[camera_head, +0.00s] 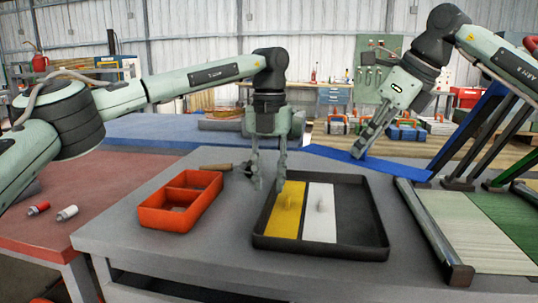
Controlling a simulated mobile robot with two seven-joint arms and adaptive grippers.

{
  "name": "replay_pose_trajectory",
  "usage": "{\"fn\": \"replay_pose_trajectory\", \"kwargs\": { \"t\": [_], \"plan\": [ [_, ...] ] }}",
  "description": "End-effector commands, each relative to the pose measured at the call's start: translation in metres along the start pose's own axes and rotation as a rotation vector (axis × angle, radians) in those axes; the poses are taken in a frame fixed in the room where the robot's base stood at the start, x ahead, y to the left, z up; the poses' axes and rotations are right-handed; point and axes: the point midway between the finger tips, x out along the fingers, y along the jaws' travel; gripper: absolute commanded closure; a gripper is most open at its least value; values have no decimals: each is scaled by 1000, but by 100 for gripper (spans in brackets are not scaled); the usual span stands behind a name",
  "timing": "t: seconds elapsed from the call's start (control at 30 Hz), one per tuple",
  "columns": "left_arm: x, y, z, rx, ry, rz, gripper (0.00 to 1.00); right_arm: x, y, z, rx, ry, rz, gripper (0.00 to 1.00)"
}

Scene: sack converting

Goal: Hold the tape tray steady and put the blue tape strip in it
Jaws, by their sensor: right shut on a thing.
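The black tape tray (376,213) lies on the grey table with a yellow strip (287,210) and a white strip (320,213) in it, side by side. Its right part is bare. The long blue tape strip (395,168) is outside the tray, behind its back edge. My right gripper (359,153) is shut on the blue strip near its middle. My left gripper (268,186) points down at the tray's back left corner. Its fingers are apart, one on each side of the left wall; contact with the wall cannot be told.
An orange divided bin (162,219) stands left of the tray, with a trowel-like tool (222,167) behind it. At right, a rack with sloping blue and green bars (470,130) stands by a framed panel (452,262). The table front is clear.

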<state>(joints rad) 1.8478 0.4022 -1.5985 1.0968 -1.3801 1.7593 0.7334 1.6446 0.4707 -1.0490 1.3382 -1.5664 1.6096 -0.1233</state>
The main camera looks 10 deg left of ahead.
Motion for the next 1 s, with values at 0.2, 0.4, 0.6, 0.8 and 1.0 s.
{"fn": "replay_pose_trajectory", "kwargs": {
  "t": [0.2,0.4,0.6,0.8,1.0],
  "plan": [
    [25,0,0,1,1,0,72,0,0,0,0,0,0,100],
    [31,0,0,0,0,-1,72,0,0,0,0,0,0,100],
    [31,0,0,0,0,-1,74,0,0,0,0,0,0,100],
    [31,0,0,0,0,-1,98,0,0,0,0,0,0,100],
    [31,0,0,0,0,-1,100,0,0,0,0,0,0,100]
  ]
}}
